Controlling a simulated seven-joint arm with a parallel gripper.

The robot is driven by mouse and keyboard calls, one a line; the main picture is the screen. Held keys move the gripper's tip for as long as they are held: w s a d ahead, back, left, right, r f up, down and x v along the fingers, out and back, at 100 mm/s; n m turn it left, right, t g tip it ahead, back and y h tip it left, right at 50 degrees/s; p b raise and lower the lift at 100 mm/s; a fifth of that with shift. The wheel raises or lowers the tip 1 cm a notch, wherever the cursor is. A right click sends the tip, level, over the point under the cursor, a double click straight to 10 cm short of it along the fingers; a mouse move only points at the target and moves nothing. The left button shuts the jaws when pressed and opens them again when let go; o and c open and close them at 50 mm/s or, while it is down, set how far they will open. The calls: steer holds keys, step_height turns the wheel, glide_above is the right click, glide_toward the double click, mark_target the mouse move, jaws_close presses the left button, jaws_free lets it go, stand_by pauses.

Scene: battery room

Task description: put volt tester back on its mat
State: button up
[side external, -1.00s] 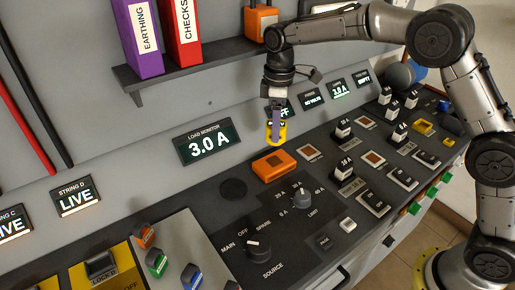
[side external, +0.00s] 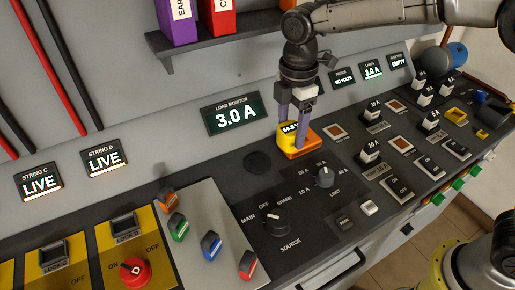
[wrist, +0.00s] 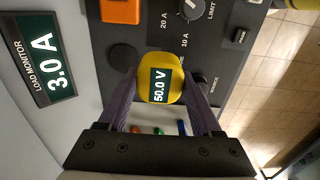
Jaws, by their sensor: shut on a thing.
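The volt tester (side external: 289,133) is a yellow block with a dark display; it reads 50.0 V in the wrist view (wrist: 160,86). My gripper (side external: 294,125) is shut on it, with a purple finger on each side, as the wrist view also shows (wrist: 160,78). In the side view the tester covers part of an orange block (side external: 312,142); its exact height over the panel is hard to tell. A dark round disc (side external: 252,163), perhaps the mat, lies bare on the panel left of the tester. The disc also shows in the wrist view (wrist: 123,57).
The LOAD MONITOR display (side external: 233,114) stands on the sloped wall behind. A LIMIT knob (side external: 325,177) and a SOURCE knob (side external: 276,222) stick up in front. Black switches (side external: 369,151) rise to the right. A shelf with binders (side external: 180,22) is above left.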

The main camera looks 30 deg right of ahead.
steer(key=w+a+f, duration=0.1)
steer(key=w+f, duration=0.1)
steer(key=w+a+f, duration=0.1)
steer(key=w+f, duration=0.2)
steer(key=w+a+f, duration=0.1)
steer(key=w+f, duration=0.1)
steer(key=w, duration=0.1)
steer(key=shift+w+a+f, duration=0.15)
steer(key=shift+a+f, duration=0.2)
steer(key=shift+f, duration=1.5)
steer(key=shift+f, duration=0.1)
steer(key=o, duration=1.2)
steer(key=shift+f, duration=0.1)
step_height(320, 180, up, 12)
steer(key=shift+r, duration=0.2)
steer(key=shift+d+r, duration=0.1)
